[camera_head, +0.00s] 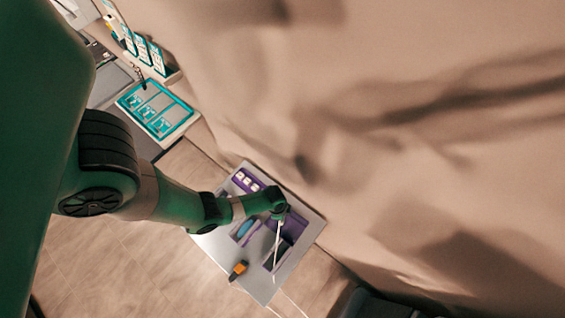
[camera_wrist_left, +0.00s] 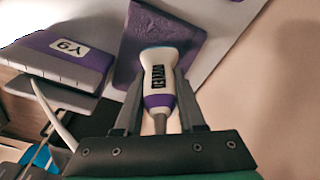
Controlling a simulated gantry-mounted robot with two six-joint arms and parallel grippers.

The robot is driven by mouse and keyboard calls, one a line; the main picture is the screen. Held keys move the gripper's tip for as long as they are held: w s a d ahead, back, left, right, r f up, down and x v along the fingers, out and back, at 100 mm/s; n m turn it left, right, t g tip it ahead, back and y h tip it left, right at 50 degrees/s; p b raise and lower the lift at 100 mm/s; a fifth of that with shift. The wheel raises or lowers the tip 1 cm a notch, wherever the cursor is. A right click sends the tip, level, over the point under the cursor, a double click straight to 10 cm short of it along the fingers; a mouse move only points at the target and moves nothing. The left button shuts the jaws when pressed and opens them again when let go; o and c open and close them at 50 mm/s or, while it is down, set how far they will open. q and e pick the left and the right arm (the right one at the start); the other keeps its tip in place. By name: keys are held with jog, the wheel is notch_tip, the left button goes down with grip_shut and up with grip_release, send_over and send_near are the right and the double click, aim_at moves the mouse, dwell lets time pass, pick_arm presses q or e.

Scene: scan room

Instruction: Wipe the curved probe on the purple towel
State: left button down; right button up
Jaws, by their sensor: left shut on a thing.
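The curved probe (camera_wrist_left: 158,75) is white with a purple band and an upside-down dark label. My left gripper (camera_wrist_left: 158,105) is shut on its body in the left wrist view, with the cable end towards the wrist. In the head view my left gripper (camera_head: 281,212) is above the grey table, next to the purple towel (camera_head: 295,226), which is partly hidden. My right gripper is not in view.
A purple-fronted box (camera_wrist_left: 65,55) with a white label stands beside the towel. A pale cable (camera_wrist_left: 50,112) curves past it. In the head view, an orange and black object (camera_head: 238,270) lies near the grey table's (camera_head: 262,291) edge.

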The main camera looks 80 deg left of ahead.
pick_arm(q)
jog(key=shift+f, duration=0.15)
jog(key=shift+w, duration=0.1)
jog(key=shift+w+d+b, duration=0.55)
jog(key=shift+w+d, duration=1)
jog(key=shift+s, duration=0.1)
jog(key=shift+s+a+p, duration=0.55)
jog(key=shift+s+a, duration=1)
jog(key=shift+w, duration=0.1)
